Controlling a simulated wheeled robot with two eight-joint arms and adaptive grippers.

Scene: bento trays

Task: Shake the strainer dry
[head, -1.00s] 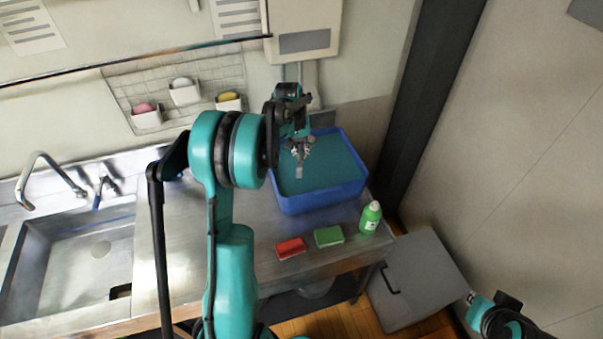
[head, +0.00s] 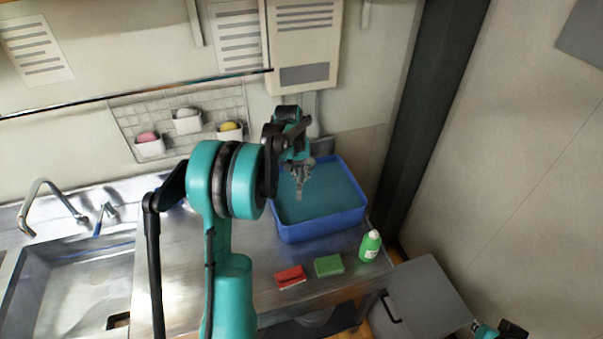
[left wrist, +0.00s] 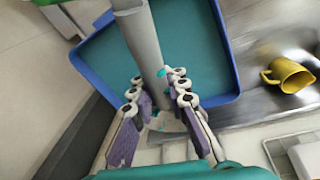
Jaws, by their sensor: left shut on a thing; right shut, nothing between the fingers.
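My left gripper (left wrist: 157,100) is shut on a grey rod (left wrist: 143,42), which looks like the strainer's handle. The rod runs up the left wrist view from between the fingers. I cannot make out the strainer's bowl. In the head view the left gripper (head: 299,182) points down over the blue tub (head: 322,228) with teal contents. The tub also shows behind the rod in the left wrist view (left wrist: 228,98). My right gripper (head: 511,329) is shut and empty, mostly cut off at the lower right corner of the head view.
A red sponge (head: 290,277), a green sponge (head: 328,266) and a green bottle (head: 370,246) stand in front of the tub. A yellow mug (left wrist: 287,75) is on the steel counter. A sink (head: 70,285) is at left, a grey bin (head: 425,298) at lower right.

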